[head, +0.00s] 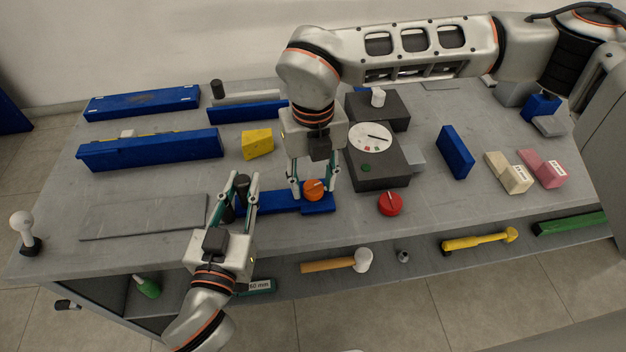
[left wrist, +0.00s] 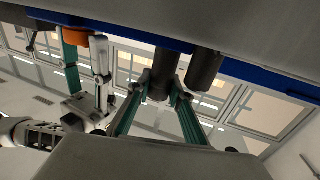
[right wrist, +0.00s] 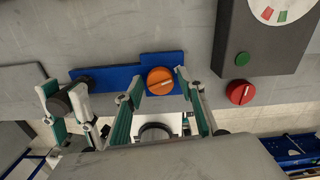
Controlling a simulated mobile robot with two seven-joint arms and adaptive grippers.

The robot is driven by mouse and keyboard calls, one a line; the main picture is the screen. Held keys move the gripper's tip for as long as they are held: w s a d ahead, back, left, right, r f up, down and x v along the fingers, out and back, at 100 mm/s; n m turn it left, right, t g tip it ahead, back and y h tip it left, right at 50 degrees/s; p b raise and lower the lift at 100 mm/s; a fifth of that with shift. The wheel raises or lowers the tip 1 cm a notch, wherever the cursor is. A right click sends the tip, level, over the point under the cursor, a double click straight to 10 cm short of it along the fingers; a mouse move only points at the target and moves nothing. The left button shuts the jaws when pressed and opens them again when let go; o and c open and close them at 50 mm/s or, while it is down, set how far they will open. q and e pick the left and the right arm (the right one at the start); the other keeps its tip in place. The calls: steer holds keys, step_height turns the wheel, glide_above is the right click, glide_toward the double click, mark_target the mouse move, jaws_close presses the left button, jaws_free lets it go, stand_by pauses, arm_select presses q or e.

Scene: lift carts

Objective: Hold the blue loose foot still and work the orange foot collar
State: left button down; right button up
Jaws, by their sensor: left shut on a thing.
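The blue loose foot (head: 279,202) lies along the front of the grey bench, with the round orange foot collar (head: 314,190) on its right end. My left gripper (head: 243,186) is shut on a dark round post (left wrist: 163,72) at the foot's left end; a second dark post (left wrist: 205,70) stands beside it. My right gripper (head: 315,189) points down over the collar, one finger on each side. In the right wrist view the collar (right wrist: 160,81) sits between the open fingertips, with its slot tilted. A small gap seems to show; contact is unclear.
A dark box with a white dial (head: 371,137) and a red knob (head: 390,204) are just right of the collar. A yellow block (head: 257,144) and blue bars (head: 150,149) lie behind. A flat grey plate (head: 142,216) lies left. A mallet (head: 338,264) is below the front edge.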

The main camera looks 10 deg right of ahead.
mark_target(313, 185)
stand_by(0.3)
step_height(313, 185, up, 12)
stand_by(0.5)
arm_select(q)
steer(key=c, duration=1.7)
jaws_free()
